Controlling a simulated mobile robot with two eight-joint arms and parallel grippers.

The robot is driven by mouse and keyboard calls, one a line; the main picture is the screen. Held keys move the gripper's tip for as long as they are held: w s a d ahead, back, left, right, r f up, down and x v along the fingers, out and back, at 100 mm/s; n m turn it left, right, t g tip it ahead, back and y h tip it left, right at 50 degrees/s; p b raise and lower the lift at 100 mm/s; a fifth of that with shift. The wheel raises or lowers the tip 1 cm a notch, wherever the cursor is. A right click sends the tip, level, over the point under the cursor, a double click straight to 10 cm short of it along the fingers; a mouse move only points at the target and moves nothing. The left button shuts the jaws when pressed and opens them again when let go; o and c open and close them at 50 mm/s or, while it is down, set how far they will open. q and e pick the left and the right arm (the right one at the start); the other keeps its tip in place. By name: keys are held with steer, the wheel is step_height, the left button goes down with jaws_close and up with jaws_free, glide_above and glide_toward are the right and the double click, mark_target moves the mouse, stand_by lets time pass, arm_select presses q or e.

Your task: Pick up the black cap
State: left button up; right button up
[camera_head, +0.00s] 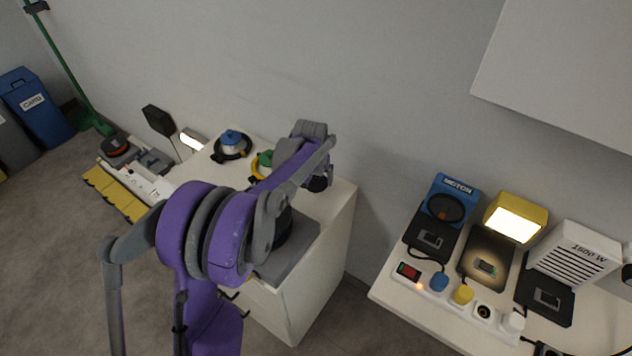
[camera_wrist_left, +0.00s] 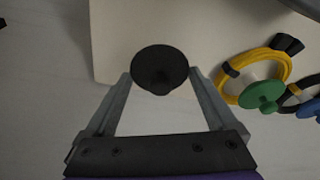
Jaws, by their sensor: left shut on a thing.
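The black cap (camera_wrist_left: 160,62) is a dark round disc with a small knob, seen in the left wrist view between the two grey fingers. My left gripper (camera_wrist_left: 160,76) is shut on it, one fingertip at each side. The pale cabinet top (camera_wrist_left: 125,25) lies behind the cap, and the cabinet edge runs just past it. My right gripper is in neither view.
A green cap with yellow cable (camera_wrist_left: 262,95) and a blue cap (camera_head: 231,138) lie on the cabinet. A grey device (camera_head: 292,250) sits at its front right, partly behind my arm. A second table (camera_head: 400,292) at right holds a power strip and several devices.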

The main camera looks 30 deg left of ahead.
arm_select(q)
step_height(320, 180, up, 10)
steer(key=shift+r+p, duration=0.1)
steer(key=shift+p, duration=0.3)
stand_by(0.3)
steer(key=shift+f+p, duration=0.6)
steer(key=shift+p, duration=0.65)
steer(key=shift+w+f, duration=0.1)
steer(key=shift+f, duration=0.45)
steer(key=shift+f+b, duration=0.35)
steer(key=shift+f, duration=0.35)
steer(key=shift+f+b, duration=1.45)
steer(key=shift+f, duration=0.9)
steer(key=shift+f+b, duration=0.6)
steer(key=shift+f, duration=0.3)
